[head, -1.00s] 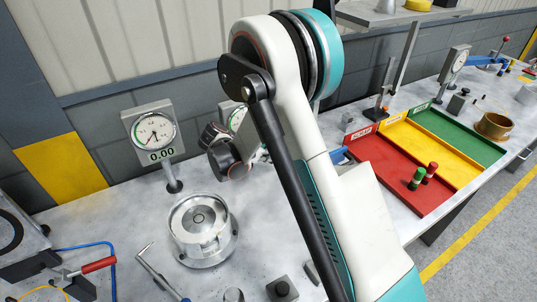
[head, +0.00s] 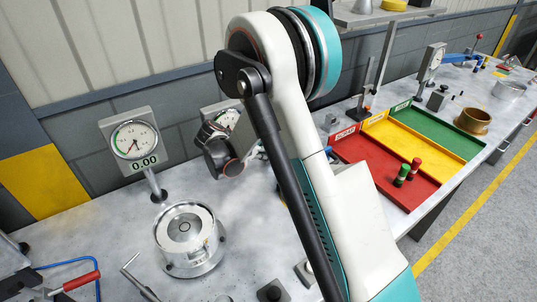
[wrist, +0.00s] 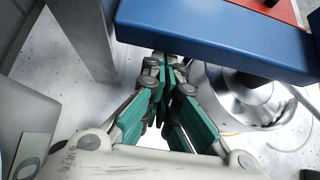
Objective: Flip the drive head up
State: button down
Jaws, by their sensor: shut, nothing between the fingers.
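The wrist view shows a thick blue bar (wrist: 215,35) crossing the top, with a red part (wrist: 285,10) at its upper right. I cannot tell for sure whether this bar is part of the drive head. My gripper (wrist: 166,65) is shut and empty, its teal fingers together, with the tips at or just under the bar's lower edge. Contact cannot be told. A round silver fixture (wrist: 240,95) stands to the right of the fingers, partly under the bar. In the head view my arm hides the gripper's fingers and much of the bench behind it.
A dial gauge reading 0.00 (head: 135,140) stands at the left by a round metal fixture (head: 188,228). Red (head: 360,150), yellow and green trays lie at the right, with two small pegs in the red one. A grey post (wrist: 85,35) is close left of the fingers.

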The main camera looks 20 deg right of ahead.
notch_tip(320, 180, up, 8)
jog(key=p, duration=0.3)
jog(key=shift+r, duration=0.25)
jog(key=shift+w, duration=0.1)
notch_tip(320, 180, down, 5)
jog(key=b, duration=0.4)
jog(key=p+v, duration=0.2)
jog(key=v, duration=0.8)
jog(key=shift+r+p, duration=0.3)
jog(key=shift+a, duration=0.1)
